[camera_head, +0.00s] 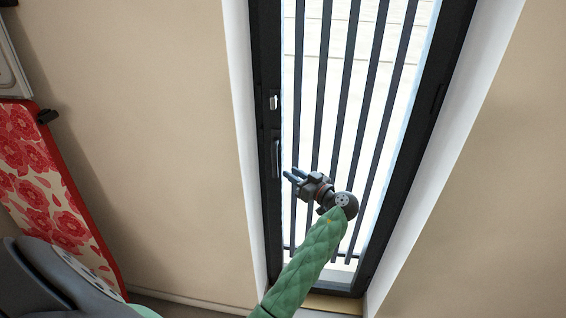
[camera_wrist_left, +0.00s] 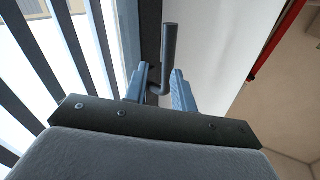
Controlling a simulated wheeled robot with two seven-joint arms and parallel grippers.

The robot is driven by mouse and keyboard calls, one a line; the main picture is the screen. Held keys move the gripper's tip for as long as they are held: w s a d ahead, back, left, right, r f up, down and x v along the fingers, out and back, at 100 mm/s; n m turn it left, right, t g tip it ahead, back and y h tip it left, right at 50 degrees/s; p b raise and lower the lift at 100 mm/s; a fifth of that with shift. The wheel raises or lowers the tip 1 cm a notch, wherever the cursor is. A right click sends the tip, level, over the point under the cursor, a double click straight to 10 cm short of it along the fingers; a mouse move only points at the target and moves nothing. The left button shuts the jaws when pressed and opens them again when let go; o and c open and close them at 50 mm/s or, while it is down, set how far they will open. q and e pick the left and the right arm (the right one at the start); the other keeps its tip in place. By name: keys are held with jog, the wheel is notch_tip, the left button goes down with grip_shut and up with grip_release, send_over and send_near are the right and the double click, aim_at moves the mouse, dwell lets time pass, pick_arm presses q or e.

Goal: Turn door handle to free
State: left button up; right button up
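The door handle (camera_head: 276,158) is a dark upright bar on the left stile of a black-framed, barred glass door (camera_head: 262,205). My left gripper (camera_head: 289,176) is just right of the handle's lower part, with its blue-grey fingers pointing toward it. In the left wrist view, the handle (camera_wrist_left: 169,52) rises beyond the open gripper (camera_wrist_left: 160,82). The handle's bent lower end shows in the gap between the two fingers. I cannot tell whether either finger touches it. My right gripper is out of view.
A small light lock plate (camera_head: 274,101) sits above the handle. Dark vertical bars (camera_head: 325,90) cross the glass close to my gripper. A red floral ironing board (camera_head: 35,180) leans at the left wall. The beige wall (camera_head: 165,130) between is clear.

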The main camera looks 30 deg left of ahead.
aim_at(277, 166)
pick_arm(q)
jog(key=a+n+p, duration=0.1)
jog(key=a, duration=0.2)
jog(key=a+n+p, duration=0.1)
jog(key=a+p, duration=0.1)
jog(key=a, duration=0.1)
jog(key=shift+w+a+r+n+g+p, duration=0.2)
jog(key=shift+n+g+p, duration=0.1)
jog(key=shift+n, duration=0.1)
jog(key=shift+w+a+f+p, duration=0.15)
jog(key=shift+a+p, duration=0.15)
jog(key=shift+a, duration=0.4)
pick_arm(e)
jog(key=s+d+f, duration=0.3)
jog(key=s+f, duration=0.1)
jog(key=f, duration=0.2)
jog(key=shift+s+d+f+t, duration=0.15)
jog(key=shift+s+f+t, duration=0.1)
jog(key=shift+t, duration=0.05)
pick_arm(q)
grip_shut()
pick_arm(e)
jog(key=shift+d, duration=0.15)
